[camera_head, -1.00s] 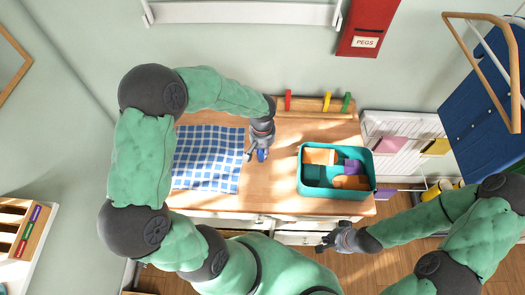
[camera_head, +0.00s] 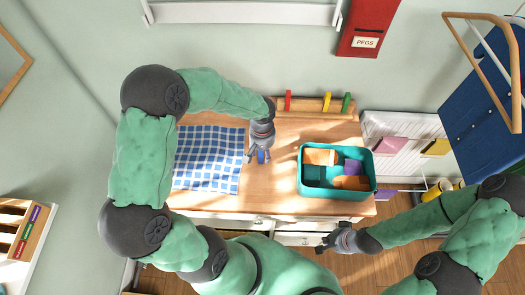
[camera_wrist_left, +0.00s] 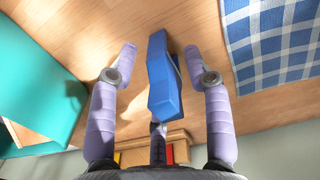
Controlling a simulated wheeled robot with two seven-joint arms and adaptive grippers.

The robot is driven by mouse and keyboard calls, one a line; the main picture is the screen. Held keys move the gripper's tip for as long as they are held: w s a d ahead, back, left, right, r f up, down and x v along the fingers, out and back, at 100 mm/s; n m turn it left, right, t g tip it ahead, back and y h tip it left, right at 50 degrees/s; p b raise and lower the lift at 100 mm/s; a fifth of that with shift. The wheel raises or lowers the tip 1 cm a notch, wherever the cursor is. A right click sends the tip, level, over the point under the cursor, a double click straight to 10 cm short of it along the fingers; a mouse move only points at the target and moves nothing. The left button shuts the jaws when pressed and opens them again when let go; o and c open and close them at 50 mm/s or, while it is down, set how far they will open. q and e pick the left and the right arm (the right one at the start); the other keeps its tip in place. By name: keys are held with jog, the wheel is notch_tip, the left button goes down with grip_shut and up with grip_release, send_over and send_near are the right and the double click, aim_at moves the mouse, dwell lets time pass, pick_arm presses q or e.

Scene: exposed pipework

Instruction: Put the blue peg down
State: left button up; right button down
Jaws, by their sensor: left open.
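The blue peg (camera_wrist_left: 162,80) is between the spread fingers of my left gripper (camera_wrist_left: 157,62), over the wooden table top. In the head view the blue peg (camera_head: 261,156) shows as a small blue patch under my left gripper (camera_head: 258,158), just right of the checked cloth. The left fingers are open, with a gap on the left side of the peg; the right finger is close to it. I cannot tell whether the peg touches the table or a finger. My right gripper (camera_head: 326,241) hangs in front of the table, its fingers too small to read.
A blue-checked cloth (camera_head: 208,158) lies at the table's left. A teal bin (camera_head: 336,193) with several blocks stands at the right. A wooden rack (camera_head: 308,111) with red, yellow and green pegs is at the back. Bare wood lies between cloth and bin.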

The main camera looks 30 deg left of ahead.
pick_arm(q)
notch_tip(320, 180, up, 12)
jog(key=shift+r+p, duration=0.1)
jog(key=shift+p, duration=0.65)
